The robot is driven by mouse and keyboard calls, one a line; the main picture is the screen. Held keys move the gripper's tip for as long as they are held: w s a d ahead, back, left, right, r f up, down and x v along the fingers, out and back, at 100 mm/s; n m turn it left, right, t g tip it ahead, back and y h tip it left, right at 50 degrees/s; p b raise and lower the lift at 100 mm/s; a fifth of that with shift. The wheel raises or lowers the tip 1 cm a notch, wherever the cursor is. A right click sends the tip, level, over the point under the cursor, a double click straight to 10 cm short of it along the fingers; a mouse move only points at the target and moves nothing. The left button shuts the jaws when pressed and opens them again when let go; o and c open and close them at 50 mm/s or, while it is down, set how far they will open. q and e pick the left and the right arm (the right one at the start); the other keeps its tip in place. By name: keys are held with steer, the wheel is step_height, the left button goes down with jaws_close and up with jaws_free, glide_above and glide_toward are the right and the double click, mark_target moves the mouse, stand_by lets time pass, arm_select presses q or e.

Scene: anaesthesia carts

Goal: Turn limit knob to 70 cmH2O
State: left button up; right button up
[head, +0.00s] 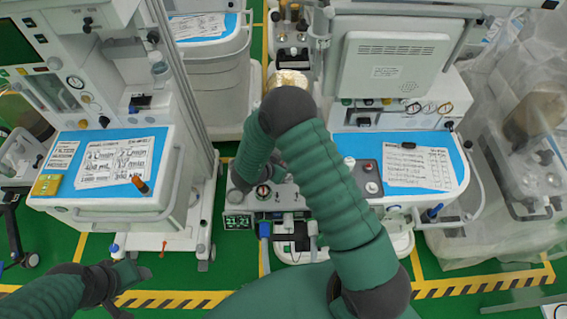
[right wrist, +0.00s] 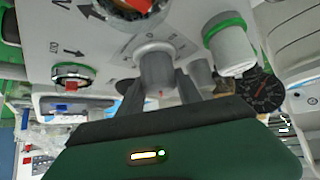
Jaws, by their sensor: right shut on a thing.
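A grey knob (right wrist: 157,70) with a small red mark stands out from a pale panel (right wrist: 110,40) with printed marks around the knob, in the right wrist view. I cannot read its setting. My right gripper (right wrist: 160,84) has its two dark fingers on either side of this knob and is shut on it. In the head view my right arm hides the fingers and the knob. My left gripper (head: 108,282) is at the lower left, away from the carts; its jaw gap is unclear.
A black gauge (right wrist: 262,90) and a green-ringed white knob (right wrist: 230,46) sit right of the held knob. Carts with blue tops (head: 105,165) stand around; green floor is free in front.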

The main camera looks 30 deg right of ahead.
steer(key=shift+s+a+f, duration=0.1)
steer(key=shift+a+f, duration=0.1)
steer(key=shift+a, duration=0.15)
steer(key=o, duration=1.1)
steer(key=shift+c, duration=0.2)
steer(key=o, duration=0.3)
steer(key=shift+a+r, duration=0.1)
steer(key=shift+r, duration=0.1)
steer(key=shift+a+r, duration=0.15)
steer(key=shift+r, duration=0.15)
steer(key=v, duration=1.6)
steer(key=shift+a, duration=0.1)
